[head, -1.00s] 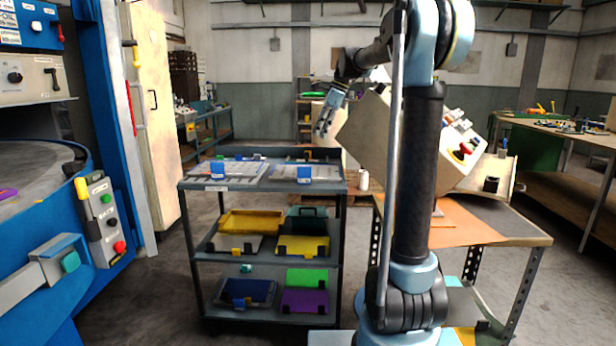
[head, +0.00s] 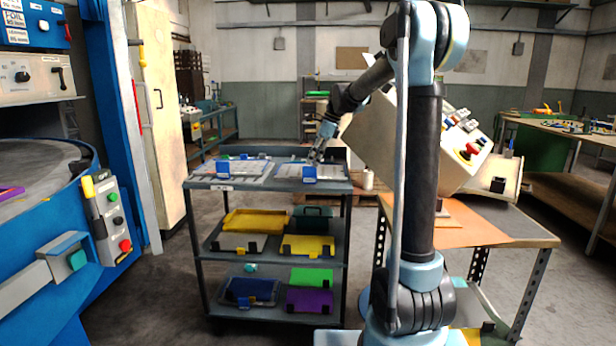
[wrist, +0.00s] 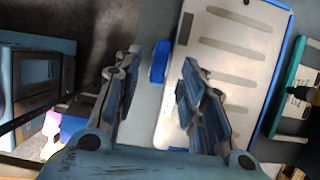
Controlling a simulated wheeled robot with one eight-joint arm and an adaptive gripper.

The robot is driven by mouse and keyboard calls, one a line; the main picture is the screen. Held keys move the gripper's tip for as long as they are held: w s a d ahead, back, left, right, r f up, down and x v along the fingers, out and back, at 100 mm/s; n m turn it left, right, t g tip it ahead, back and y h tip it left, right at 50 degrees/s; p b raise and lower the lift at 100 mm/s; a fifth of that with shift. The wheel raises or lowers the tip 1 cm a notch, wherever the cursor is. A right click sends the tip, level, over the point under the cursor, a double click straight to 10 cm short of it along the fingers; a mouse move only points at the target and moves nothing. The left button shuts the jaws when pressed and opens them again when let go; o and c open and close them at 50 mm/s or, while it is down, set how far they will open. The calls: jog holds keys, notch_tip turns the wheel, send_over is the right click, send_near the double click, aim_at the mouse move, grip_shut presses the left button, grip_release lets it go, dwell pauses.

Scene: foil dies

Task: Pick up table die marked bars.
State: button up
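A silver plate die (wrist: 225,65) with a blue edge and several long bar shapes lies under my gripper in the wrist view. A blue tab (wrist: 158,62) stands at its left side. In the head view this appears to be the right plate (head: 290,170) on the cart's top shelf, with its blue tab (head: 309,174) in front. My gripper (wrist: 159,72) is open and empty; the tab shows between its fingers, apparently untouched. In the head view my gripper (head: 318,153) is just above the right plate's back part. How much height is left is hard to tell.
A second plate (head: 250,170) with a blue tab lies left on the same shelf. Coloured trays fill the cart's lower shelves, including a yellow one (head: 255,220). A blue machine (head: 60,250) is at left.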

aim_at(310, 169)
jog(key=shift+x, duration=2.6)
grip_shut()
